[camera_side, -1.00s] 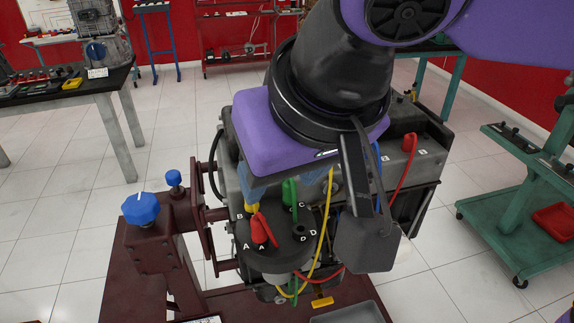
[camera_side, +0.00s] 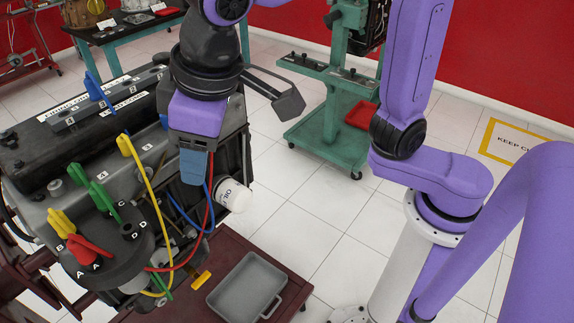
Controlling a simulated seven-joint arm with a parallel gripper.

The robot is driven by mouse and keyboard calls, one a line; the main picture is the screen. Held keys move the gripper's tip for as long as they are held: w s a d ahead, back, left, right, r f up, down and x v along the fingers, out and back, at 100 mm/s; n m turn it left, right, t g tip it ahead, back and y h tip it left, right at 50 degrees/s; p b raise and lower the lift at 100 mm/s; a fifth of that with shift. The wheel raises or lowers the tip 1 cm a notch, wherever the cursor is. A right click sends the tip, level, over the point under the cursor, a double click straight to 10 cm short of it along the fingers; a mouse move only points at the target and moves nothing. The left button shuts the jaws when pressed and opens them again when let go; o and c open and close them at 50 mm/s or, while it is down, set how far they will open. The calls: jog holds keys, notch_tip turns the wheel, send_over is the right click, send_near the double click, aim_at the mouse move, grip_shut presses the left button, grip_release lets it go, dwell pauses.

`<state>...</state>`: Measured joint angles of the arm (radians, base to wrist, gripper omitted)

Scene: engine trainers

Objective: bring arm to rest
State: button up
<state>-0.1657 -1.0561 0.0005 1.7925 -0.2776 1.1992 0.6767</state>
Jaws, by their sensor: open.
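My gripper (camera_side: 193,168) hangs fingers down, right of the distributor cap and in front of the engine's end. Its purple body and blue-grey fingers are seen edge-on, so the gap between them is hidden. It is open, and I see nothing held in it. Red and blue leads pass just below or behind its fingertips; I cannot tell whether they touch. The engine (camera_side: 80,130) stands at the left. Its dark distributor cap (camera_side: 122,262) has a red boot (camera_side: 88,248) at A, a yellow one (camera_side: 62,222) at B, a green one (camera_side: 102,196) at C and a bare black post at D.
A yellow boot (camera_side: 124,146) and a blue boot (camera_side: 95,88) stand on the engine top. A white oil filter (camera_side: 234,194) is beside the gripper. A grey tray (camera_side: 245,288) lies below on the dark red stand. A green trolley (camera_side: 325,140) stands behind; open floor lies between.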

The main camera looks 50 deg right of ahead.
jog(key=s+d+f+n+g, duration=0.1)
jog(key=s+d+f, duration=0.3)
jog(key=d, duration=0.4)
jog(key=s+d+f+n+g, duration=0.1)
jog(key=s+d+f, duration=0.3)
jog(key=d, duration=0.5)
jog(key=s+d+f+n+g, duration=0.1)
jog(key=s+d+f+n, duration=0.2)
jog(key=d, duration=0.5)
jog(key=shift+s+d+f, duration=0.4)
jog(key=shift+s, duration=0.5)
